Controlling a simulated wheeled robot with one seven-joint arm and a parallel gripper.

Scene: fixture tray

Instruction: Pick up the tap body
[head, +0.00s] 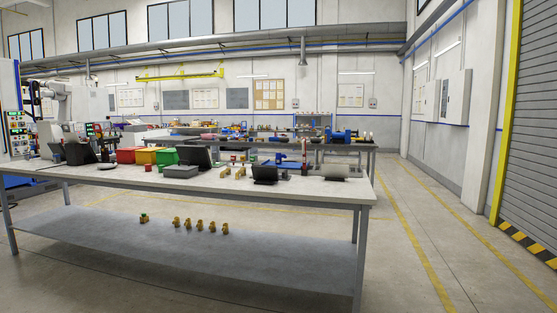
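Several small brass-yellow pieces (200,225) stand in a short row on the lower shelf of the workbench. They look like tap bodies, but they are too small to be sure. A similar piece with some green on it (144,217) stands apart to their left on the same shelf. On the bench top, small yellow-tan pieces (226,171) stand near the middle; I cannot tell what they are. My gripper is not in view.
The long grey workbench (300,190) crosses the view. On its top are red, yellow and green bins (146,156), dark tilted screens or panels (194,157) and a grey box (181,172). The lower shelf (130,243) is otherwise mostly bare. Open floor (420,255) lies to the right.

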